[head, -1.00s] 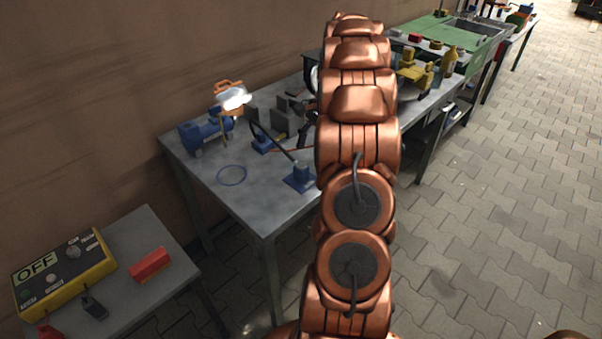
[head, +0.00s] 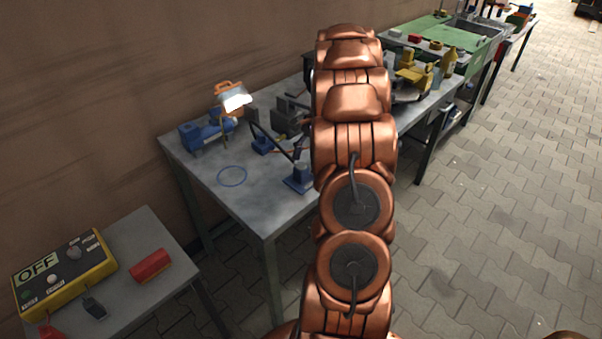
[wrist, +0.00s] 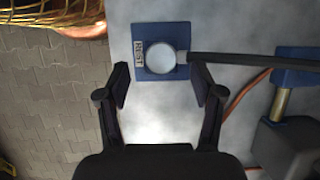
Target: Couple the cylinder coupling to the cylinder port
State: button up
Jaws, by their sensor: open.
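The cylinder coupling (wrist: 161,58) shows in the wrist view as a round grey end with a black hose running right. It sits on a blue block (wrist: 143,72) labelled REST. My gripper (wrist: 160,70) is open, one finger on each side of the coupling, with gaps to both. I cannot tell its height above the coupling. The blue rest block also shows in the head view (head: 298,179), with a dark hose rising from it. My arm hides the gripper there. I cannot clearly make out the cylinder port; a brass part (wrist: 281,103) joins a blue block and a grey block.
The grey workbench (head: 205,172) also bears a blue device (head: 203,133), a lamp (head: 235,102), a blue ring (head: 232,176) and yellow equipment (head: 413,75). An orange hose (wrist: 244,92) lies right of the gripper. A yellow OFF box (head: 65,272) stands on a side table.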

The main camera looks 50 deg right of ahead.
aim_at(303, 165)
jog(key=x, duration=0.3)
jog(key=shift+a+p, duration=0.3)
jog(key=shift+a+f, duration=0.15)
jog(key=shift+f, duration=0.3)
jog(key=shift+w, duration=0.1)
jog(key=shift+c, duration=0.4)
jog(key=c, duration=1.1)
jog(key=shift+r, duration=0.1)
